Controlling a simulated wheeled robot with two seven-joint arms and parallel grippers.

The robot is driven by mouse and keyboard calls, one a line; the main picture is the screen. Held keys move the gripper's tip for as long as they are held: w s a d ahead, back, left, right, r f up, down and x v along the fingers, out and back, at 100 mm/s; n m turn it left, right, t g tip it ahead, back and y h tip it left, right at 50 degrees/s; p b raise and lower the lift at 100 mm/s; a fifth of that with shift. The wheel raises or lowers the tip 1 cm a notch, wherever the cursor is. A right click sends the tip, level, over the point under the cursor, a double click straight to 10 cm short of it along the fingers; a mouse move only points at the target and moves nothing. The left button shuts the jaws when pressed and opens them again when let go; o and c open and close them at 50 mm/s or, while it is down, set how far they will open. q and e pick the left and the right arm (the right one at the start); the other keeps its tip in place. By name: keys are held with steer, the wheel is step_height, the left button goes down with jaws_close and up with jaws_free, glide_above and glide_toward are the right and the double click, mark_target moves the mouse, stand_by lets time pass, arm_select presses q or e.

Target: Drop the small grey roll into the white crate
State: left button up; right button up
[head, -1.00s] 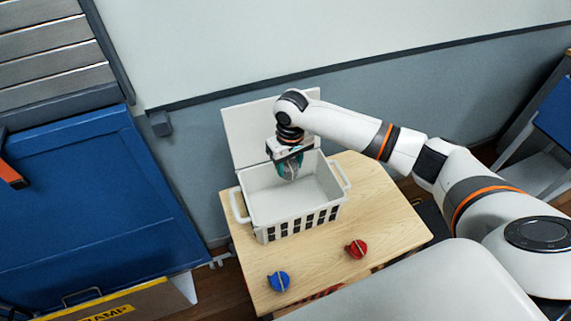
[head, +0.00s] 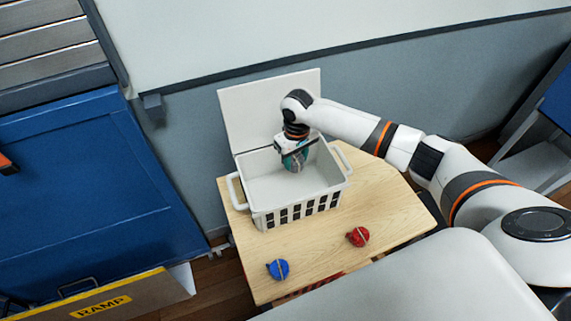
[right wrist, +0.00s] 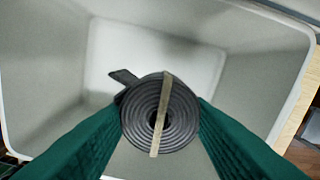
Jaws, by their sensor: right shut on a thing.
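The white crate (head: 300,212) stands on the wooden table with its lid (head: 262,112) raised at the back. My right gripper (head: 295,160) points down inside the crate's opening, toward its back. It is shut on the small grey roll (right wrist: 160,112), a dark coiled strap with a pale band across it, held between the green fingers in the right wrist view. Below the roll, the crate's bare inside (right wrist: 185,55) shows. In the head view the roll is mostly hidden by the fingers. My left gripper is not in view.
A blue roll (head: 278,269) and a red roll (head: 358,237) lie on the wooden table (head: 395,205) in front of the crate. A blue cabinet (head: 85,190) and a board marked RAMP (head: 105,300) are at the left. The wall is close behind the crate.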

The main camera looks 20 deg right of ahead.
steer(key=shift+f, duration=0.3)
steer(key=shift+r, duration=0.1)
steer(key=o, duration=1)
steer(key=shift+o, duration=0.2)
step_height(320, 180, up, 12)
steer(key=b, duration=0.2)
